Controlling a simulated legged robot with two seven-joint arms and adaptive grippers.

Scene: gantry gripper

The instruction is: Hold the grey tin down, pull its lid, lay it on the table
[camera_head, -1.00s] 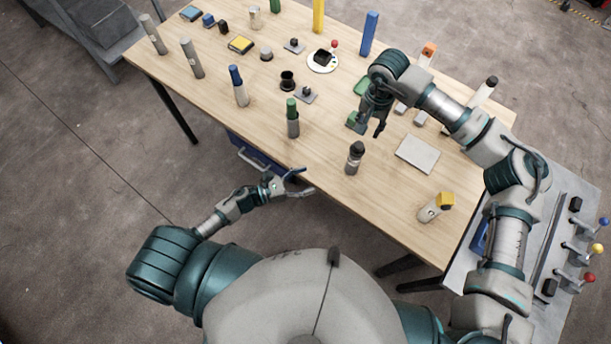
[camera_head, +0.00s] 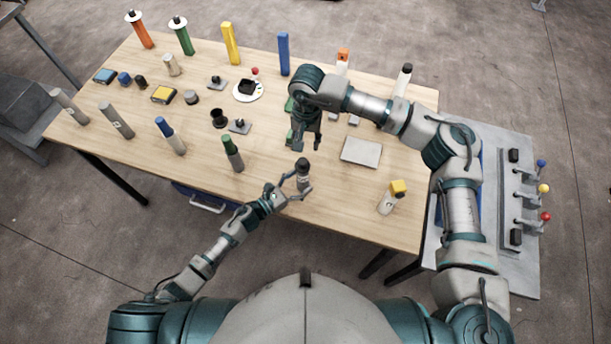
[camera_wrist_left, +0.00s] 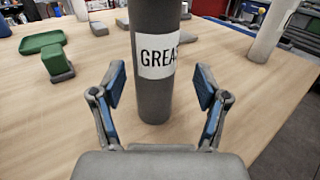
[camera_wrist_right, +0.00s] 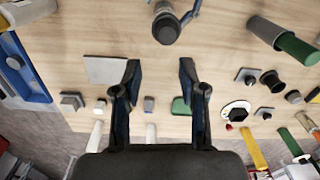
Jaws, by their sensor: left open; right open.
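The grey tin (camera_head: 303,181) stands upright near the table's front edge, with a dark lid (camera_head: 302,164) on top. My right gripper (camera_head: 306,146) is open and empty above the table, behind the tin. The right wrist view shows the lid (camera_wrist_right: 166,29) beyond its fingertips.
A green-capped tin (camera_head: 233,158) stands left of the grey tin, and a yellow-topped one (camera_head: 391,198) right. A flat grey plate (camera_head: 361,151) lies to the right. A green block (camera_head: 290,137) is beside my right gripper. Bare table (camera_head: 338,205) lies right of the tin.

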